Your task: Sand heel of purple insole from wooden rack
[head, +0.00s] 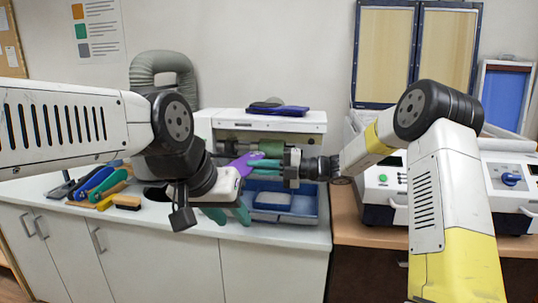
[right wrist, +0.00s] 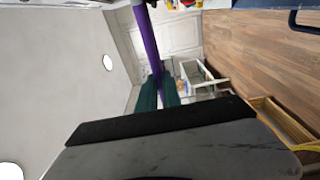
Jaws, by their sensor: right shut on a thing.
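The purple insole (head: 243,166) is in front of the white machine in the head view, partly hidden by my grippers. It also shows edge-on as a purple strip (right wrist: 147,40) in the right wrist view. My right gripper (head: 264,166) is shut on the insole, its teal fingers also showing in the right wrist view (right wrist: 158,90). My left gripper (head: 228,214) is lower, its two teal fingers apart, with nothing seen between them. The white machine (head: 308,126) has a green roller (head: 250,148) close behind the insole; I cannot tell whether they touch.
A blue tray (head: 309,210) sits on the counter below the right gripper. Coloured pieces (head: 97,180) and a brush (head: 126,202) lie at the left. Dark blue insoles (head: 280,109) lie on top of the machine. A control box (head: 383,182) stands at the right.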

